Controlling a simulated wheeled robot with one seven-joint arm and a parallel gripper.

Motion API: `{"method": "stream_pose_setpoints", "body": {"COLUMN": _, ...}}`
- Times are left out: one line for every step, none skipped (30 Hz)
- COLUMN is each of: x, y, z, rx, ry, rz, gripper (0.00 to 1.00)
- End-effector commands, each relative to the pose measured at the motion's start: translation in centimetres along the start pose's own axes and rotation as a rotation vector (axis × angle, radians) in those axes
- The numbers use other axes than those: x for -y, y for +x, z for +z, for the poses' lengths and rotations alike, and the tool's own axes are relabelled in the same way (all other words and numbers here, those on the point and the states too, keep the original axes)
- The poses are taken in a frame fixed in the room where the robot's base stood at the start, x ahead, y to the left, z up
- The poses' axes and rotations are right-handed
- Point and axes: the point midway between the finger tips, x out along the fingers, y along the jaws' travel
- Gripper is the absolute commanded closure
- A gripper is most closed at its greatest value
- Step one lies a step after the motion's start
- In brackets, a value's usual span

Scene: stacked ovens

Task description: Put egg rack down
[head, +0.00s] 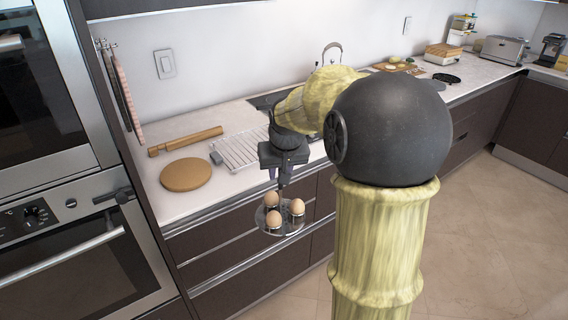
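The egg rack (272,230) is a small round, see-through or metallic rack with a thin upright stem, carrying brown eggs (297,207); three show. It hangs in front of the counter's front edge, over the drawer fronts, and looks about level. My gripper (282,182) points down directly above it, at the top of the stem. The fingers are small and partly dark here, but they appear closed on the stem. The white countertop (190,204) lies behind and to the left of the rack.
On the counter are a round wooden board (186,175), a rolling pin (186,140) and a wire rack (240,150). Stacked ovens (70,240) stand at left. A cutting board (398,67) and toaster (502,50) are farther right. Bare counter shows around the round board.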

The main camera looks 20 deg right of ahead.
Motion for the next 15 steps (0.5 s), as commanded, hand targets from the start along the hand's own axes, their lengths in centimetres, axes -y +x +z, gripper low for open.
{"method": "stream_pose_setpoints", "body": {"x": 0.3, "y": 0.8, "z": 0.1, "rx": 0.002, "ry": -0.005, "rz": -0.004, "gripper": 1.00}}
{"method": "stream_pose_setpoints", "body": {"x": 0.4, "y": 1.3, "z": 0.2, "rx": 0.001, "ry": -0.006, "rz": -0.007, "gripper": 1.00}}
{"method": "stream_pose_setpoints", "body": {"x": 0.6, "y": 1.9, "z": 0.3, "rx": 0.002, "ry": -0.008, "rz": -0.009, "gripper": 1.00}}
{"method": "stream_pose_setpoints", "body": {"x": 0.8, "y": 2.3, "z": 0.4, "rx": 0.001, "ry": -0.010, "rz": -0.011, "gripper": 1.00}}
{"method": "stream_pose_setpoints", "body": {"x": 0.9, "y": 3.0, "z": 0.5, "rx": 0.003, "ry": -0.013, "rz": -0.014, "gripper": 1.00}}
{"method": "stream_pose_setpoints", "body": {"x": 1.2, "y": 3.8, "z": 0.7, "rx": 0.003, "ry": -0.016, "rz": -0.017, "gripper": 1.00}}
{"method": "stream_pose_setpoints", "body": {"x": 1.4, "y": 4.3, "z": 0.8, "rx": 0.003, "ry": -0.018, "rz": -0.019, "gripper": 1.00}}
{"method": "stream_pose_setpoints", "body": {"x": 1.7, "y": 5.1, "z": 1.0, "rx": 0.004, "ry": -0.022, "rz": -0.023, "gripper": 1.00}}
{"method": "stream_pose_setpoints", "body": {"x": 1.9, "y": 6.0, "z": 1.3, "rx": 0.004, "ry": -0.026, "rz": -0.026, "gripper": 1.00}}
{"method": "stream_pose_setpoints", "body": {"x": 2.3, "y": 6.9, "z": 1.6, "rx": 0.006, "ry": -0.031, "rz": -0.029, "gripper": 1.00}}
{"method": "stream_pose_setpoints", "body": {"x": 2.6, "y": 7.8, "z": 1.9, "rx": 0.007, "ry": -0.035, "rz": -0.032, "gripper": 1.00}}
{"method": "stream_pose_setpoints", "body": {"x": 3.1, "y": 9.1, "z": 2.4, "rx": 0.009, "ry": -0.042, "rz": -0.037, "gripper": 1.00}}
{"method": "stream_pose_setpoints", "body": {"x": 3.4, "y": 10.1, "z": 2.8, "rx": 0.009, "ry": -0.047, "rz": -0.039, "gripper": 1.00}}
{"method": "stream_pose_setpoints", "body": {"x": 3.8, "y": 11.1, "z": 3.3, "rx": 0.010, "ry": -0.054, "rz": -0.042, "gripper": 1.00}}
{"method": "stream_pose_setpoints", "body": {"x": 4.3, "y": 12.4, "z": 3.9, "rx": 0.009, "ry": -0.061, "rz": -0.045, "gripper": 1.00}}
